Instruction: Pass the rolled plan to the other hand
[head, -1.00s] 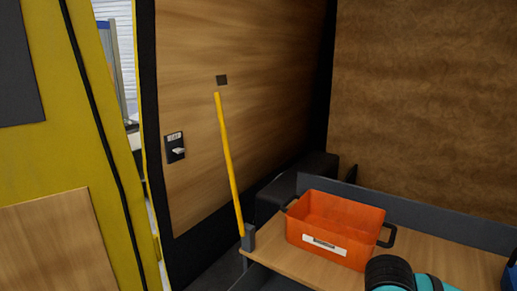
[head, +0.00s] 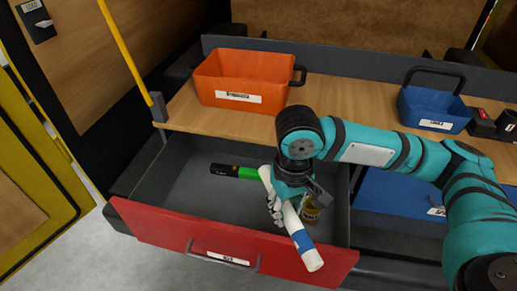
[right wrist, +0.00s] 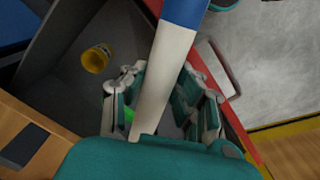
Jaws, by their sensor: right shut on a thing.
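The rolled plan (head: 307,252) is a white tube with a blue band near its lower end. It is tilted, in the jaws of my right gripper (head: 277,207), above the open red-fronted drawer (head: 170,225). Its banded end reaches over the drawer's front edge. In the right wrist view the plan (right wrist: 168,75) runs between the two fingers of the gripper (right wrist: 165,105), which are closed around it. Part of the plan is hidden by the gripper in the head view. My left gripper is in neither view.
The drawer holds a green-and-black object (head: 235,171) and a small yellow-brown round container (head: 311,212). On the wooden top (head: 345,95) stand an orange bin (head: 240,80), a blue basket (head: 433,108) and a dark device. A yellow pole (head: 125,50) rises at the left.

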